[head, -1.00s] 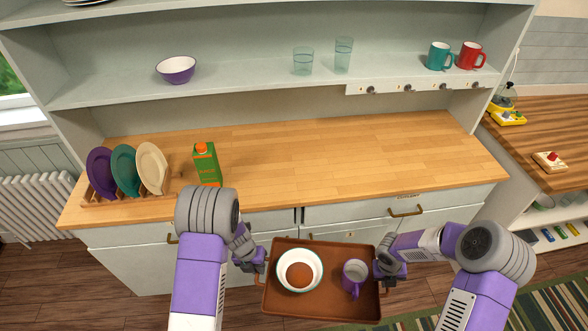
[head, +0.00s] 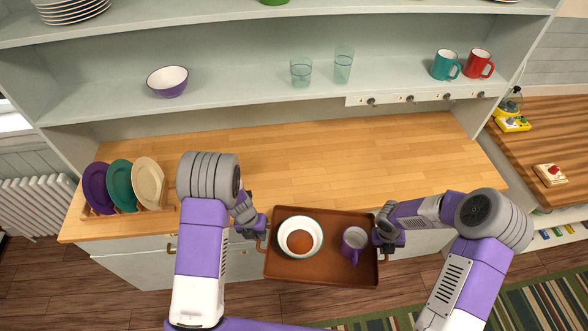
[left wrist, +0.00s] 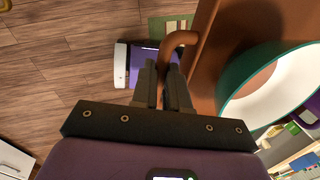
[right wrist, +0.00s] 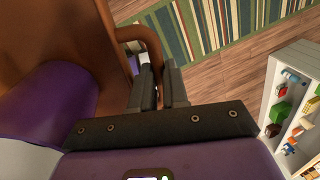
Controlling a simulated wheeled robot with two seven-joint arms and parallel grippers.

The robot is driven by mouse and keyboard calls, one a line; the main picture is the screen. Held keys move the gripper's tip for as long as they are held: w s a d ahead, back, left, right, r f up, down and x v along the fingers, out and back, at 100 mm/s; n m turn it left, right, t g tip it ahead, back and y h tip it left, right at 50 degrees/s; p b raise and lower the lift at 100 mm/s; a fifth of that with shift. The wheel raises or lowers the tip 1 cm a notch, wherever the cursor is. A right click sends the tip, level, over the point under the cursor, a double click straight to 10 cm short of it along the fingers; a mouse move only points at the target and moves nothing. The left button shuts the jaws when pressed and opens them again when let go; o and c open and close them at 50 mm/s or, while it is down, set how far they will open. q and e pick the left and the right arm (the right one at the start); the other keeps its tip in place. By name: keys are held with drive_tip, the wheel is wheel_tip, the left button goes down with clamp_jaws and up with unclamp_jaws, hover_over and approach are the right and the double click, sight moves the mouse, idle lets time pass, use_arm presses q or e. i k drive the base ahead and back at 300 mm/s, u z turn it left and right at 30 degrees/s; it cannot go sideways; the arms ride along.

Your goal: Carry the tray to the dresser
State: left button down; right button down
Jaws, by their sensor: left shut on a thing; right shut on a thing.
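The brown tray (head: 320,279) is held level in front of the dresser (head: 330,150). Its far edge meets the worktop's front edge in the head view; I cannot tell its exact height. A white bowl (head: 311,251) with a green rim and brown contents stands on its left half. A purple mug (head: 353,251) stands on its right half. My left gripper (head: 260,229) is shut on the tray's left handle (left wrist: 180,38), and my right gripper (head: 384,238) is shut on its right handle (right wrist: 143,33).
A rack with plates (head: 122,187) stands at the worktop's left end. The worktop's middle and right are clear. Shelves above hold a bowl (head: 167,82), glasses (head: 301,73) and mugs (head: 446,65). A side counter (head: 540,125) is at right, a striped rug (head: 545,303) below.

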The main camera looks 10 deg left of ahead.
sight(325, 181)
drive_tip(key=i, duration=1.05)
